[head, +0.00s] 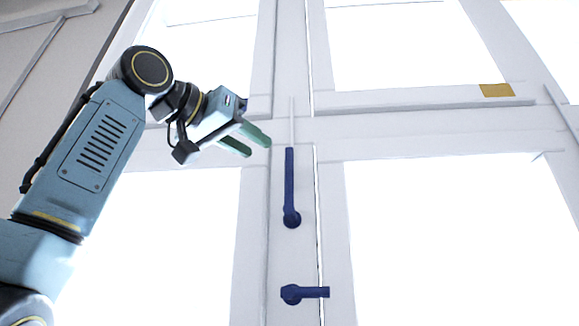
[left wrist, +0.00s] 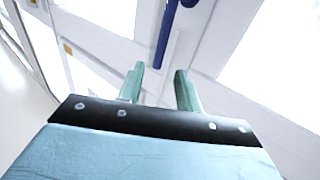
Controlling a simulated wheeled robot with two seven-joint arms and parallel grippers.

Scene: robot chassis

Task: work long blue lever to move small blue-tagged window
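The long blue lever (head: 289,180) stands upright on the white window frame, with its round pivot at its lower end. It also shows at the top of the left wrist view (left wrist: 164,38), beyond the fingertips. My left gripper (head: 258,149) has two green fingers, parted and empty. It is up and to the left of the lever, near its upper end, and no contact shows. The fingers also show in the left wrist view (left wrist: 160,70). I see no blue tag on any window. My right gripper is not in view.
A shorter blue handle (head: 305,292) lies horizontal below the long lever. A yellow tag (head: 496,90) is on the frame at the upper right. White frame bars (head: 430,128) surround several bright panes. Open space shows between the gripper and lever.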

